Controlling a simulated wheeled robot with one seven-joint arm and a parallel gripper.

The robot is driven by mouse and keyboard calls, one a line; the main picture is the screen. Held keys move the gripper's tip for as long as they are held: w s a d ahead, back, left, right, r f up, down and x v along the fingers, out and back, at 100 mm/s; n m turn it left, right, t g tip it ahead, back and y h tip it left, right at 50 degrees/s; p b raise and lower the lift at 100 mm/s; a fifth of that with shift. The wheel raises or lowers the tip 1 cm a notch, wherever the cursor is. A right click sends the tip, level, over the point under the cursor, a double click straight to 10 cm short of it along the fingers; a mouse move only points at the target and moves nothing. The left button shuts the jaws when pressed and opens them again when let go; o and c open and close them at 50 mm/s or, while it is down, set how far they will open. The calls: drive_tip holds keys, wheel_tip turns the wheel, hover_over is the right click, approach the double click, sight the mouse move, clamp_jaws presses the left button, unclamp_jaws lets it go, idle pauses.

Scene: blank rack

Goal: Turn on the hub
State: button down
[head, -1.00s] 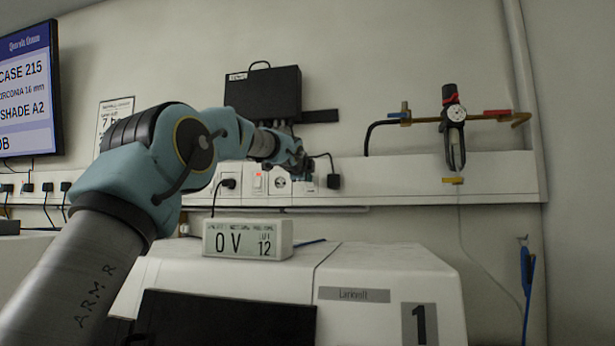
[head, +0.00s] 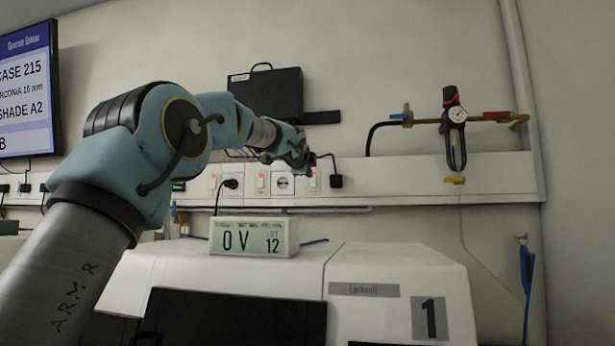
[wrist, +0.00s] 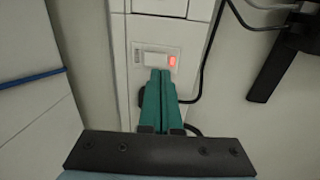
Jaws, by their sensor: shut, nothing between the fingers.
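My gripper (head: 307,169) is at the white wall trunking in the head view. In the wrist view its green fingers (wrist: 160,100) are shut together and empty. Their tips are at the lower edge of a white rocker switch (wrist: 154,59) with a red-lit end (wrist: 172,61). I cannot tell whether the tips touch it. The switch plate also shows beside my gripper in the head view (head: 315,181). A black box with a handle (head: 265,95) is on the wall above; no label readable to me names it as the hub.
A white display (head: 254,238) reading 0 V and 12 stands on a white machine (head: 395,270) below. Other red-marked switches (head: 261,180) and a round socket (head: 283,183) lie left of my gripper. A black plug (head: 336,181) and cable are close on its right.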

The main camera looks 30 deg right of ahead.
drive_tip(key=s+a+r+b, duration=0.3)
drive_tip(key=s+a+r, duration=0.1)
drive_tip(key=s+a, duration=0.2)
drive_tip(key=shift+s+r, duration=0.25)
idle(0.5)
